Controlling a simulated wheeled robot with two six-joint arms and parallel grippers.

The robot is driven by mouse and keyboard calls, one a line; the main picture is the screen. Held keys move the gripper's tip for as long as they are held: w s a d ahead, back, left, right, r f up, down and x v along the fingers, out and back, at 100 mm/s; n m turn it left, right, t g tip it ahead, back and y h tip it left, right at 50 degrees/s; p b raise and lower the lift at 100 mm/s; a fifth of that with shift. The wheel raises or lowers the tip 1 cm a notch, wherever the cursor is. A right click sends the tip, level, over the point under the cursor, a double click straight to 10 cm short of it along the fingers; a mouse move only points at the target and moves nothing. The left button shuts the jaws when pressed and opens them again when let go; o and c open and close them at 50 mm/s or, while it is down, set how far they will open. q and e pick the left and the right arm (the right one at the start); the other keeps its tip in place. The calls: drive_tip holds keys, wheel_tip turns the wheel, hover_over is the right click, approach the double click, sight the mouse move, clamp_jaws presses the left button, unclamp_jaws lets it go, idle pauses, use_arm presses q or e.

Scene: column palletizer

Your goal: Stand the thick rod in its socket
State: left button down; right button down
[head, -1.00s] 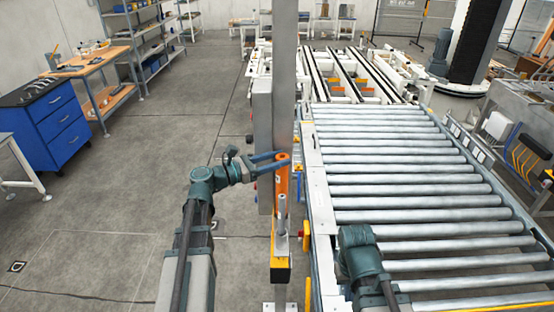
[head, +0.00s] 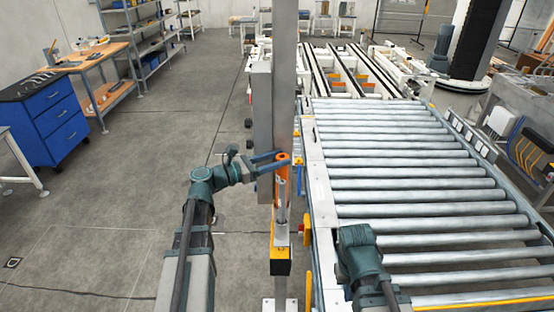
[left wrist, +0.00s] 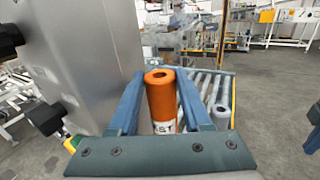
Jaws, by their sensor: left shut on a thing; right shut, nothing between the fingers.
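My left gripper (head: 279,163) is shut on an orange rod (head: 283,157), the thicker of the two rods in view. In the left wrist view the orange rod (left wrist: 161,100) stands roughly upright between the blue fingers, with a hole in its top and a white label with dark letters. A thinner grey rod (head: 282,203) stands upright in front of it, over a bracket (head: 280,254) on the post. The orange rod's lower end is hidden, so I cannot tell whether it touches a socket. My right arm's wrist (head: 358,245) is over the rollers; its gripper is not visible.
A grey post (head: 285,60) with a grey box (head: 262,125) rises close beside the held rod. A roller conveyor (head: 400,170) fills the right side. Open floor (head: 110,190) lies to the left, with a blue drawer cabinet (head: 50,122) and a workbench (head: 85,65) beyond.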

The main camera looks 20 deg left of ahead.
use_arm(q)
drive_tip(key=shift+f, duration=0.2)
drive_tip(key=shift+c, duration=1.3)
unclamp_jaws()
drive_tip(key=v, duration=1.4)
drive_tip(key=shift+d, duration=0.15)
